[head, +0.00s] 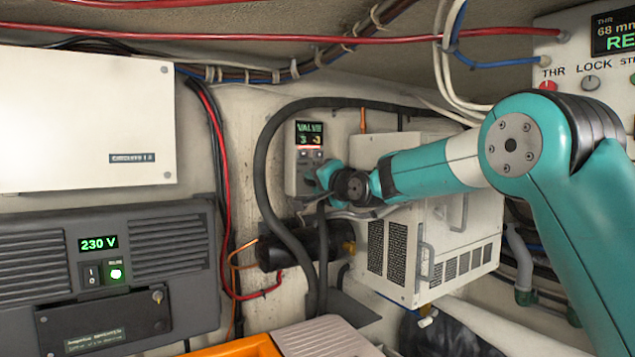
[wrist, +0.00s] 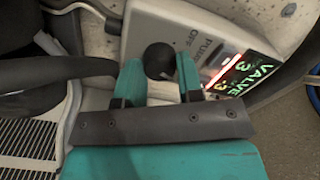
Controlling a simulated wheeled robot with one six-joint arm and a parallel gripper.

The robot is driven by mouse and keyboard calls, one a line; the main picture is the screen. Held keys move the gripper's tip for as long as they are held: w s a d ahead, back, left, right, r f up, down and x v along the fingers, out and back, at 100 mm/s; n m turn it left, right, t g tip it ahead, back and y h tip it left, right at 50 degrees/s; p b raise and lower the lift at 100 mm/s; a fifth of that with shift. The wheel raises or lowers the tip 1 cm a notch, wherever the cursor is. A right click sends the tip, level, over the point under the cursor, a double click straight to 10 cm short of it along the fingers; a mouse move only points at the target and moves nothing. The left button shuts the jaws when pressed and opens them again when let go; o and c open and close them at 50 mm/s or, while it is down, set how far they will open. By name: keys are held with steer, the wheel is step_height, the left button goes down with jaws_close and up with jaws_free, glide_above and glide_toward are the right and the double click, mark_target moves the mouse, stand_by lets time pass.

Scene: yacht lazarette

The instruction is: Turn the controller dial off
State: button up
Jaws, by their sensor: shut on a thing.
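The controller (head: 305,145) is a small pale box on the back wall with a lit display reading VALVE and two figures that look like 3. It also shows in the wrist view (wrist: 160,20), with OFF printed near its dial. The dial (wrist: 159,61) is a round black knob on the controller's face. My gripper (wrist: 159,76) is shut on the dial, one teal finger on each side of it. In the head view my gripper (head: 322,180) is at the controller's lower part and hides the dial.
A black hose (head: 262,160) loops close by the controller's left and passes near my gripper. A white vented box (head: 430,240) stands right of it, under my arm. A black cylinder (head: 285,248) lies below. A grey 230 V unit (head: 60,270) is at left.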

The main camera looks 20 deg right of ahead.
steer(key=shift+f+b, duration=0.1)
steer(key=shift+b, duration=0.2)
steer(key=n+b, duration=0.2)
steer(key=b, duration=0.1)
steer(key=shift+f+n, duration=0.15)
steer(key=shift+n, duration=0.25)
steer(key=n+b, duration=0.8)
steer(key=n, duration=0.2)
steer(key=shift+n, duration=0.4)
steer(key=shift+r+n+b, duration=0.15)
steer(key=shift+n+b, duration=0.4)
steer(key=shift+n, duration=0.55)
steer(key=shift+r+n+b, duration=0.1)
steer(key=shift+n+b, duration=0.4)
steer(key=shift+n, duration=0.6)
steer(key=o, duration=0.9)
steer(key=shift+o, duration=0.2)
steer(key=shift+s, duration=0.15)
